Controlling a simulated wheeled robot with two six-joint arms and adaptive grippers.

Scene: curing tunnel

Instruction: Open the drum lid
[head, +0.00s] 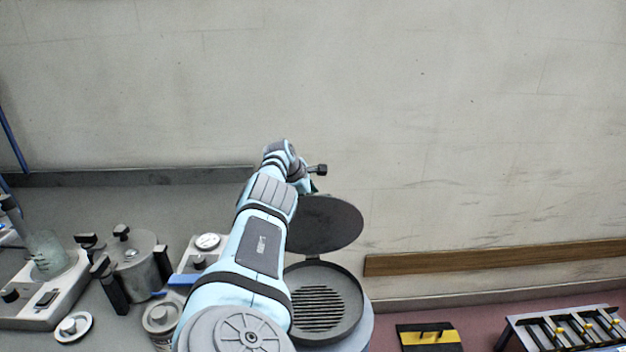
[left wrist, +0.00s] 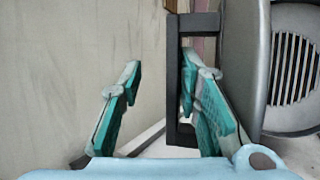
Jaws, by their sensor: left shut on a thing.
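The drum (head: 355,330) shows in the head view as a round dark vessel with a ribbed grate inside. Its dark round lid (head: 330,222) stands raised behind it, and the grate is uncovered. My left arm reaches over the drum's left side, and my left gripper (head: 313,184) is at the lid's far upper edge. In the left wrist view the black bracket handle (left wrist: 173,80) lies between the teal fingers of my left gripper (left wrist: 160,85), close against the right finger. The ribbed grate (left wrist: 295,65) shows at right. My right gripper is not in view.
A metal pot (head: 136,265), a dial gauge (head: 207,241) and a glass flask on a white stand (head: 40,300) are left of my arm. A yellow-black block (head: 428,337) and a slatted rack (head: 570,328) are at lower right. A wall stands behind.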

